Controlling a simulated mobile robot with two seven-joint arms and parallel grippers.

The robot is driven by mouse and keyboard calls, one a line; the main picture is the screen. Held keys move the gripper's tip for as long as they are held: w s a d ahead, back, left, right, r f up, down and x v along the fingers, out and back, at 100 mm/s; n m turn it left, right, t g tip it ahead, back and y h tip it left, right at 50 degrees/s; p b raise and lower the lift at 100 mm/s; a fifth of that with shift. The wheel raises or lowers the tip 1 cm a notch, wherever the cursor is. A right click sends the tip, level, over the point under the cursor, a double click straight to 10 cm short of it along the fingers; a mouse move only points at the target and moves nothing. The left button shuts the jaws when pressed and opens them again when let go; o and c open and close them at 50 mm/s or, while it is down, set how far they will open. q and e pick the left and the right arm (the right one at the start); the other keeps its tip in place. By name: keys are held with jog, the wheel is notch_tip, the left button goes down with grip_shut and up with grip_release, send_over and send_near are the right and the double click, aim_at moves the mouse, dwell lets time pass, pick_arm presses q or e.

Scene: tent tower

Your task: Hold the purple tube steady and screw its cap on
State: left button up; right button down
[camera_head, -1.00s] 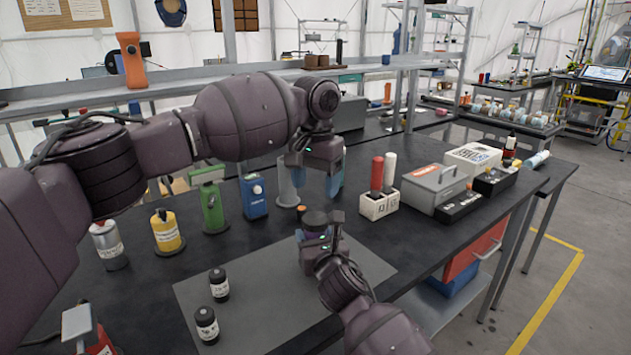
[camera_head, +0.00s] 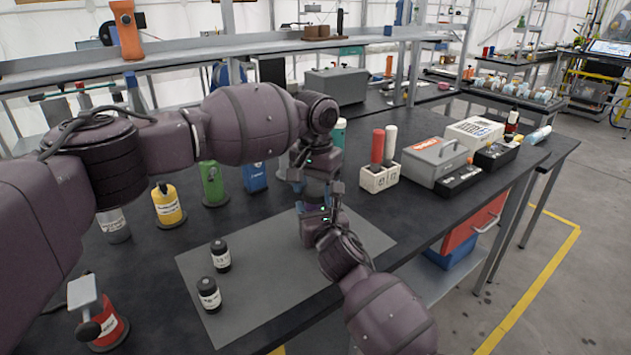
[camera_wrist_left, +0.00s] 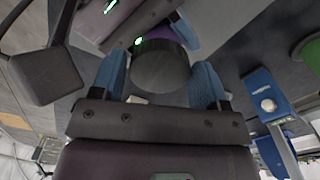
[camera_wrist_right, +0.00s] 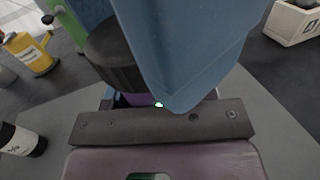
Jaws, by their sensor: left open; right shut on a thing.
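The purple tube (camera_wrist_left: 182,32) shows as a small purple patch beyond its dark round cap (camera_wrist_left: 160,72) in the left wrist view. My left gripper (camera_wrist_left: 162,85) is open, with a blue finger on each side of the cap. In the head view my left gripper (camera_head: 312,190) is directly above my right gripper (camera_head: 322,215), which is shut on the tube over the grey mat. The right wrist view shows the ribbed dark cap (camera_wrist_right: 113,62) and some purple (camera_wrist_right: 130,99) below it, with a blue finger in front. Most of the tube is hidden by the grippers.
Two small black-capped bottles (camera_head: 220,255) stand on the grey mat (camera_head: 250,290). Yellow (camera_head: 168,206), green (camera_head: 212,184) and blue (camera_head: 255,178) containers stand behind it. A white holder (camera_head: 378,178) with a red and a white tube is right. The mat's front is clear.

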pick_arm(q)
jog(key=c, duration=0.7)
jog(key=shift+m, duration=0.9)
jog(key=o, duration=1.1)
jog(key=shift+c, duration=0.2)
jog(key=shift+d, duration=0.1)
jog(key=shift+s, duration=0.1)
jog(key=r, duration=1.2)
jog(key=shift+a, duration=0.2)
